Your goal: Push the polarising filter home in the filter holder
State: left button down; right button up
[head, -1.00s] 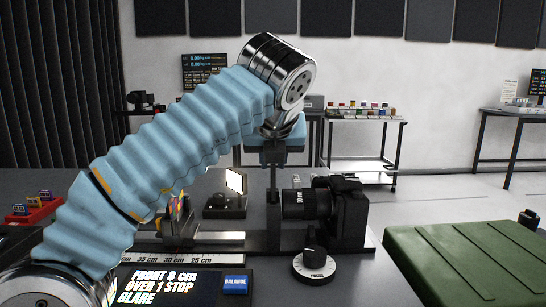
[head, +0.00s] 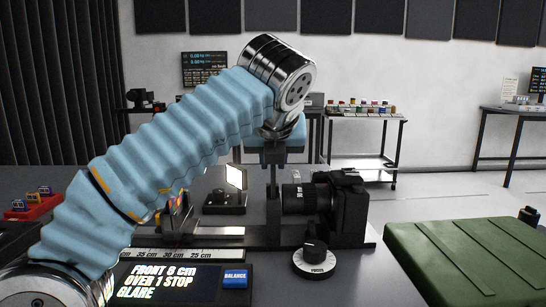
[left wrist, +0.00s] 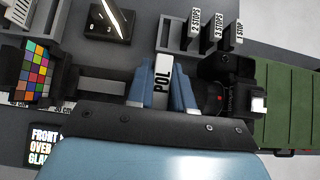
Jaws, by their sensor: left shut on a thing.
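The polarising filter shows its white "POL" tab (left wrist: 162,78) in the left wrist view, between the blue fingers of my left gripper (left wrist: 167,92). The gripper is shut on it. In the head view my left gripper (head: 273,172) points down in front of the camera's lens (head: 303,198). Below it is the dark upright filter holder (head: 273,218) on the rail. The filter is hard to make out there, and how deep it sits in the holder cannot be told. My right gripper is not in view.
A camera body (head: 346,208) stands just right of the holder. A colour chart (left wrist: 37,75) and a small lit panel (head: 235,178) stand to the left. A focus dial (head: 315,257) and a display (head: 165,283) are in front. Other labelled filters (left wrist: 217,35) stand in a rack.

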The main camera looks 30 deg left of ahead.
pick_arm(q)
jog(key=shift+f+b, duration=1.15)
jog(key=shift+f, duration=0.3)
jog(key=c, duration=0.9)
grip_release()
jog(key=shift+d, duration=0.1)
jog(key=shift+a+p+v, duration=0.15)
jog(key=shift+p+v, duration=0.85)
jog(key=shift+v, duration=2.5)
jog(key=shift+a+p+v, duration=0.15)
jog(key=shift+p+v, duration=0.8)
jog(key=shift+v, duration=2.5)
jog(key=shift+s, duration=0.1)
